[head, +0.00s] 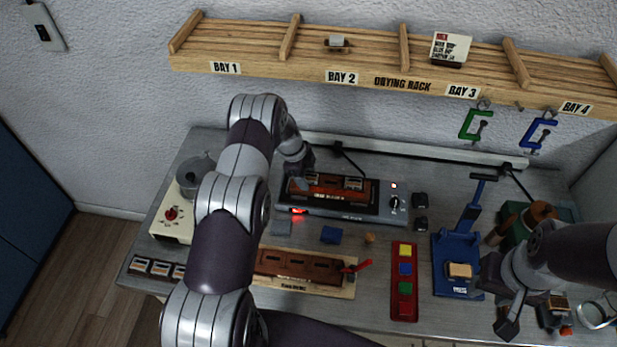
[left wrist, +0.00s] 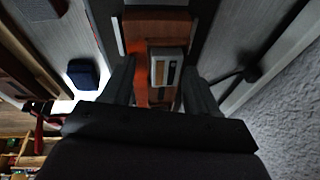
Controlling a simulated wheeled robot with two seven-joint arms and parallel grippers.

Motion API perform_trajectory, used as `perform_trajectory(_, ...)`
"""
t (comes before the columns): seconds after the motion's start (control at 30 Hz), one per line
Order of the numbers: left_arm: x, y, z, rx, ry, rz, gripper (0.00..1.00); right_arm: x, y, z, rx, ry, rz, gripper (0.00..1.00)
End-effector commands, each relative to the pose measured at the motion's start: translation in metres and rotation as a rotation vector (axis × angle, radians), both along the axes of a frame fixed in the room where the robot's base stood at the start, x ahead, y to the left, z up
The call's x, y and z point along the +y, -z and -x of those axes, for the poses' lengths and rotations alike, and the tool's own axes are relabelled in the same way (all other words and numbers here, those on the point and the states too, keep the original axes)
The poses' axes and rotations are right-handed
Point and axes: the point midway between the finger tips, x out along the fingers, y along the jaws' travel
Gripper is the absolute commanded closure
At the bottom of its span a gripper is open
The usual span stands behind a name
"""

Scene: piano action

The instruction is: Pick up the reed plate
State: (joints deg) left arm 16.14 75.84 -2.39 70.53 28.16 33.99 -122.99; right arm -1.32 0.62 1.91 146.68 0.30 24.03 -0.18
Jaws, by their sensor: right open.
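A warmer (head: 345,208) with a glowing red light stands at the back of the bench and holds a reddish-brown board (head: 327,190). Small pale-and-dark plates sit on this board; one shows at its right (head: 353,183), and I take these for reed plates. My left gripper (head: 302,183) is low over the board's left part, its tips partly hidden. In the left wrist view its fingers (left wrist: 158,88) stand apart, with a small white, dark and orange plate (left wrist: 167,68) between them, nearer the right finger. My right gripper (head: 506,308) is open and empty above the bench's front right.
A drying rack (head: 385,85) with four labelled bays hangs above. A wooden board (head: 310,285), a red tray of coloured blocks (head: 404,310) and a blue press (head: 455,290) stand in front. Three similar plates (head: 158,268) lie at front left. A pot (head: 195,172) sits behind them.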

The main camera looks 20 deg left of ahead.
Motion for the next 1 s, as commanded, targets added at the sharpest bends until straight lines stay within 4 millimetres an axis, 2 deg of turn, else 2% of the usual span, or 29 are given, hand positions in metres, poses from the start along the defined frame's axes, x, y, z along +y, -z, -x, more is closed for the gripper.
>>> perform_trajectory(0.03, -0.001, 0.002, -0.002, -0.007, -0.001, -0.003, 0.72, 0.000, 0.001, 0.000, 0.000, 0.000, 0.000, 0.59)
perform_trajectory(0.1, -0.001, 0.002, -0.001, -0.006, -0.001, -0.003, 0.95, 0.000, 0.001, 0.000, 0.000, 0.000, 0.000, 0.59)
perform_trajectory(0.13, -0.001, 0.002, -0.001, -0.006, -0.001, -0.003, 1.00, 0.000, 0.001, 0.000, 0.000, 0.000, 0.000, 0.59)
perform_trajectory(0.53, 0.000, 0.000, -0.002, -0.007, 0.001, -0.004, 1.00, 0.000, 0.005, 0.000, 0.000, 0.000, 0.000, 0.59)
perform_trajectory(0.67, 0.000, -0.011, -0.002, -0.008, 0.001, -0.004, 1.00, 0.000, 0.016, 0.000, 0.000, 0.000, 0.000, 0.59)
perform_trajectory(0.8, 0.000, -0.031, -0.003, -0.011, 0.000, -0.003, 1.00, 0.000, 0.034, 0.000, 0.000, 0.000, 0.000, 0.59)
perform_trajectory(1.0, -0.011, -0.030, 0.042, -0.006, -0.001, -0.002, 1.00, 0.000, 0.051, 0.000, 0.000, 0.000, 0.000, 0.59)
